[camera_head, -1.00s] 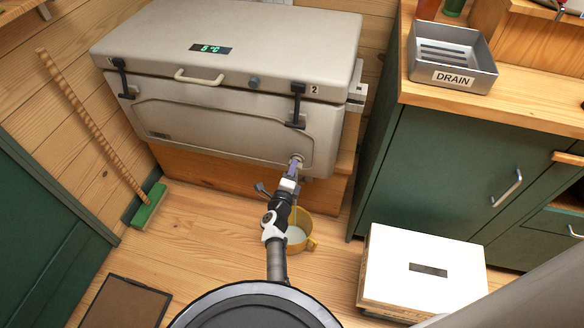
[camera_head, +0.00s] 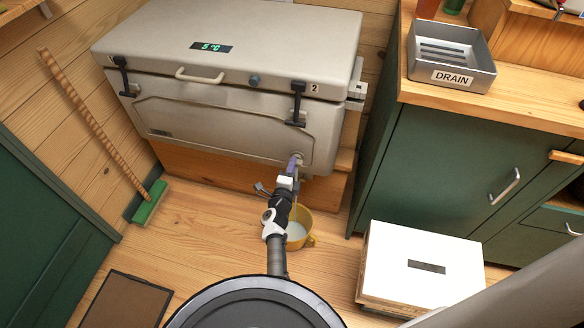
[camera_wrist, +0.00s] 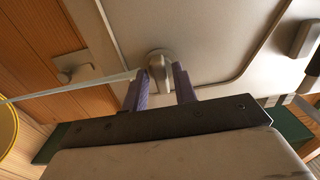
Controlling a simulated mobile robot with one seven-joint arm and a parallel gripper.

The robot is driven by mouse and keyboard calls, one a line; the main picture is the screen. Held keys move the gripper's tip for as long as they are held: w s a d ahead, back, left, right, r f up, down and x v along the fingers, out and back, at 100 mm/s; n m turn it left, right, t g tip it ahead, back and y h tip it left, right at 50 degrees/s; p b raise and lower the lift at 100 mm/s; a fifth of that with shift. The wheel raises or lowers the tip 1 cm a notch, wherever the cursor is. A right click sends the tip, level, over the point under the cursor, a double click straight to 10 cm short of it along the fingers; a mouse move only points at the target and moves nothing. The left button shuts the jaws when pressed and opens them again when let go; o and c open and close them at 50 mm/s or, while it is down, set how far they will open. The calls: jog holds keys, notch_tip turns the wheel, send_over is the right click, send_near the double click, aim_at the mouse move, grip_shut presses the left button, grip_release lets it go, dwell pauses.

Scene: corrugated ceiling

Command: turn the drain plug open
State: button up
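The drain plug is a small grey knob low on the front right of the beige cooler (camera_head: 230,125). In the wrist view the plug (camera_wrist: 160,62) sits between my gripper's two purple fingers (camera_wrist: 162,82), which appear to press on its sides. A thin pale stream (camera_wrist: 75,87) runs from the plug toward a yellow container at the left edge. In the head view my gripper (camera_head: 294,163) reaches up to the plug and hides most of it.
A white box (camera_head: 415,265) stands on the floor at right, by the green cabinet (camera_head: 440,165). A grey tray marked DRAIN (camera_head: 455,75) is on the counter. A green broom (camera_head: 150,203) leans at left. A brown framed board (camera_head: 125,302) lies front left. Floor between is clear.

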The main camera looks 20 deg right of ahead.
jog(key=o, duration=0.4)
jog(key=shift+d, duration=0.15)
jog(key=shift+c, duration=0.2)
jog(key=v, duration=1.4)
jog(key=shift+p, duration=0.45)
jog(key=shift+w, duration=0.1)
